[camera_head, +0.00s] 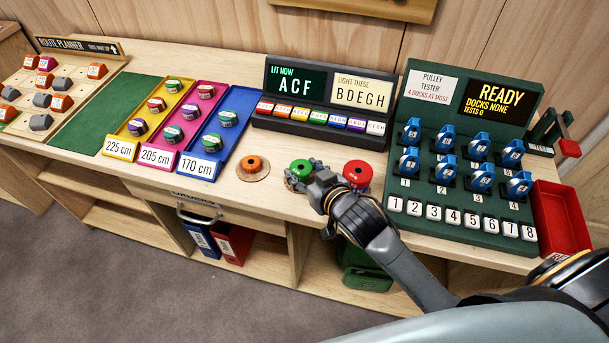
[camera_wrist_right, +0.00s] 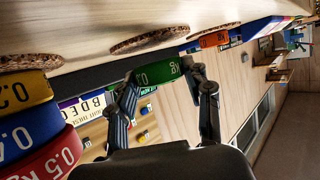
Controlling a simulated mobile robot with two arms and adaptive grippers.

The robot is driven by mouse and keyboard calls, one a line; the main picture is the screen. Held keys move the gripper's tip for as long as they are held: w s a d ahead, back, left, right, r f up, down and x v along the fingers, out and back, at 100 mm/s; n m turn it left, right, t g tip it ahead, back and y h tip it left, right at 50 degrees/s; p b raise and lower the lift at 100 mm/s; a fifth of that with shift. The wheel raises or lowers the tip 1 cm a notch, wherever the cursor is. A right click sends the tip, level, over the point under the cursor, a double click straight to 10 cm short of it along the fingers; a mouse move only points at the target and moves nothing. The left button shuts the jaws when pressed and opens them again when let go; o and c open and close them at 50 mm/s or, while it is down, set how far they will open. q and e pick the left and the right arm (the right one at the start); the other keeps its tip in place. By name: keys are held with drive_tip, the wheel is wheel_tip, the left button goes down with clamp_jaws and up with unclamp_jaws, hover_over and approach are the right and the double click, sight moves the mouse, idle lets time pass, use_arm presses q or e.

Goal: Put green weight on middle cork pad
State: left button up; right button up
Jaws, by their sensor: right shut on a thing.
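My right gripper (camera_head: 308,174) is shut on the green weight (camera_head: 299,167). In the wrist view, which is upside down, the green weight (camera_wrist_right: 158,70) sits between the two fingers (camera_wrist_right: 165,88). The middle cork pad (camera_wrist_right: 150,39) is bare, and the green weight is close to it with what looks like a small gap. In the head view this pad is mostly hidden by the gripper. The orange weight (camera_head: 252,164) sits on the left cork pad (camera_head: 264,176). My left gripper is not in view.
Right of my gripper stands a stack with the red weight (camera_head: 357,174) on top; the wrist view shows blue (camera_wrist_right: 25,128) and yellow (camera_wrist_right: 22,92) weights beneath it. The pulley tester (camera_head: 465,150) is further right. A row of coloured blocks (camera_head: 320,117) stands behind.

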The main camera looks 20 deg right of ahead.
drive_tip(key=shift+f, duration=0.75)
drive_tip(key=shift+f, duration=0.2)
drive_tip(key=o, duration=1.4)
drive_tip(key=shift+s+r, duration=0.1)
drive_tip(key=shift+r, duration=0.1)
drive_tip(key=v, duration=1.2)
drive_tip(key=shift+b, duration=0.35)
